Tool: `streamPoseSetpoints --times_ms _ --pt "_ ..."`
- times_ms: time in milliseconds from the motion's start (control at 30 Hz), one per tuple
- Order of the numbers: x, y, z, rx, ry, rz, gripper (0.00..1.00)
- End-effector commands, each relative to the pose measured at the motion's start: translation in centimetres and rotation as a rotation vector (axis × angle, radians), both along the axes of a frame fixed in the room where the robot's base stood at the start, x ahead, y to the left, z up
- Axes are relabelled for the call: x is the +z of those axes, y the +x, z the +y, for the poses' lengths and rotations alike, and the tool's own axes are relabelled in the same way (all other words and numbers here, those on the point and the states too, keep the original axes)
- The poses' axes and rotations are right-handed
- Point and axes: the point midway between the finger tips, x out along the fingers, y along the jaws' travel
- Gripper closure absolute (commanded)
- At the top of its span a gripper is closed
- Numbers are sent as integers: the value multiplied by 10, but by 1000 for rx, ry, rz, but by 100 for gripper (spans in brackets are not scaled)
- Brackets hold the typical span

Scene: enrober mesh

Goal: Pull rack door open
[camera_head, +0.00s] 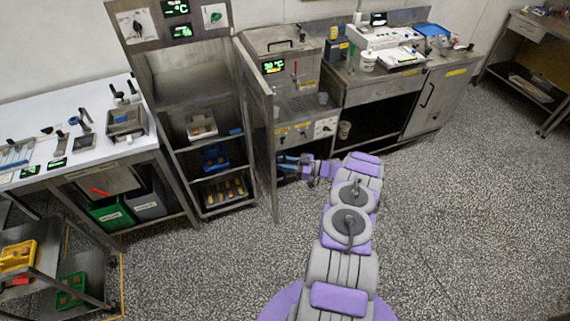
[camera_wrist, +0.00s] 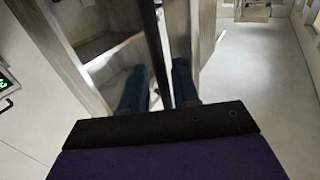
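The tall steel rack (camera_head: 168,90) stands left of centre in the head view. Its door (camera_head: 258,90) is swung out from the rack's right side and shows nearly edge-on, so the shelves are exposed. My gripper (camera_head: 287,164) is low on the right side of the door, close to its outer edge. In the wrist view, my gripper's two dark blue fingers (camera_wrist: 162,88) stand apart. A dark upright bar (camera_wrist: 152,40) runs between them, next to a shiny steel panel (camera_wrist: 205,30). Contact with the bar cannot be made out.
The rack shelves hold a white bin (camera_head: 201,125), a blue bin (camera_head: 214,157) and a tray (camera_head: 224,191). A white-topped bench (camera_head: 60,115) stands left. A steel machine (camera_head: 283,60) and counter stand right of the door. The speckled floor (camera_head: 450,220) is clear at right.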

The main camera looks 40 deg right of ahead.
Motion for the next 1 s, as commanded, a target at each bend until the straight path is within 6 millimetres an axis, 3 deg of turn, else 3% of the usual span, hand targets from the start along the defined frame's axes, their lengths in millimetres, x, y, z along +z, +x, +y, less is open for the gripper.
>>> streamPoseSetpoints --times_ms 333,800,1000 --pt "0 -14 -13 -3 -1 0 70" --pt "-3 -92 -78 -2 -3 4 70" --pt "-3 -117 -99 -2 -2 2 70"
